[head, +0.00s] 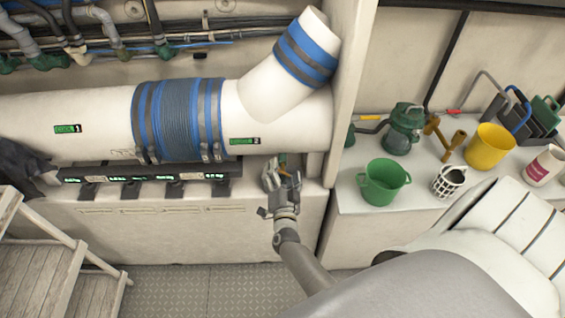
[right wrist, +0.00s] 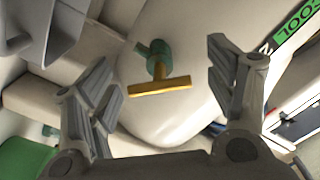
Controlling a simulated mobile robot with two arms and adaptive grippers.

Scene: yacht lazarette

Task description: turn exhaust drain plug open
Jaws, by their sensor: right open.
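The exhaust drain plug (right wrist: 157,64) has a green body and a brass T-shaped handle (right wrist: 160,87). It is on the underside of the white exhaust pipe (right wrist: 185,112). In the head view the plug (head: 283,158) is small and partly hidden by my right gripper (head: 283,178), under the right end of the pipe (head: 290,138). In the right wrist view my right gripper (right wrist: 161,65) is open. The handle shows in the gap between its fingers, with space on both sides and no contact visible. My left gripper does not show clearly in either view.
A dark rail with green-lit displays (head: 150,172) runs below the pipe, left of my gripper. A white upright panel (head: 350,80) stands close on the right. Beyond it a counter holds a green bucket (head: 384,186), a yellow bucket (head: 490,147) and a green canister (head: 404,128).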

